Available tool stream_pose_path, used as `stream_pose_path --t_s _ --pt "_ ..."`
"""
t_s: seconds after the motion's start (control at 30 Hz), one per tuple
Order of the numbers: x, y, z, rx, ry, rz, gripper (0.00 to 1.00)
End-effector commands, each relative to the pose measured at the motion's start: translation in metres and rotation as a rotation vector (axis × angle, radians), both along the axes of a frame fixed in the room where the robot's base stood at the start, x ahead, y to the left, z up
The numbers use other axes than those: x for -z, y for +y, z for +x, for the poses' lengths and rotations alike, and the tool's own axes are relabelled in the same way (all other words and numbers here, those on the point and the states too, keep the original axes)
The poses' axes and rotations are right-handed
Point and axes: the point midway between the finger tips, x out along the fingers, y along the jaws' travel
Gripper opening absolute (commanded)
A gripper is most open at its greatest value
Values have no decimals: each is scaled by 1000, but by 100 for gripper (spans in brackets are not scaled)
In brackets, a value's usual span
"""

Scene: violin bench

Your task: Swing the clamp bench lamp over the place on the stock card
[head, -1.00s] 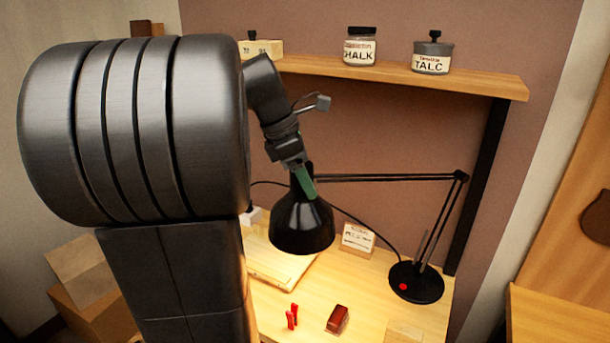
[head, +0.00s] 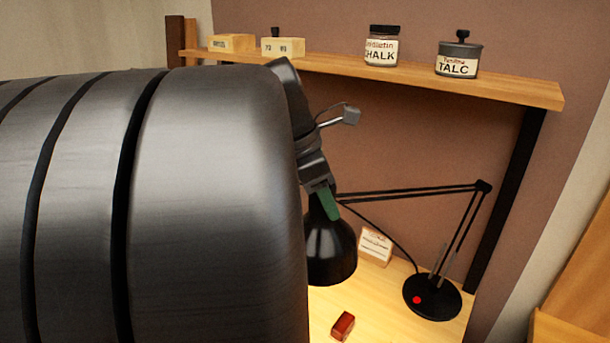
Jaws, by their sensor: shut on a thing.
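The bench lamp has a black shade (head: 331,250) hanging over the bench, joined by a thin double arm to its round black base (head: 432,298) with a red button at the right. My gripper (head: 326,198) is at the top of the shade, shut on the lamp there, with its green fingers pointing down. A small stock card (head: 375,245) stands on the bench behind and to the right of the shade. The lamp light falls on the bench below the shade. My own arm hides the left part of the bench.
A red-brown block (head: 343,325) lies on the bench in front of the shade. A shelf (head: 430,83) above carries a chalk jar (head: 382,47), a talc jar (head: 458,55) and small boxes (head: 282,47). A black upright stands at the right.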

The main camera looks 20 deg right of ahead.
Motion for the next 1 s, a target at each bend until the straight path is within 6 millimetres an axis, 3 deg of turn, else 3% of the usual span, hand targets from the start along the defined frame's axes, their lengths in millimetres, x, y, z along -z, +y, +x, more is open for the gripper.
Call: stream_pose_path --t_s 0.4,0.6,0.97,1.0 --pt "-4 -27 -88 -44 -3 -7 2" --pt "-2 -34 -105 -48 -2 -7 2" --pt "-1 -34 -107 -50 -1 -5 2" --pt "-1 -34 -107 -50 -1 -5 51"
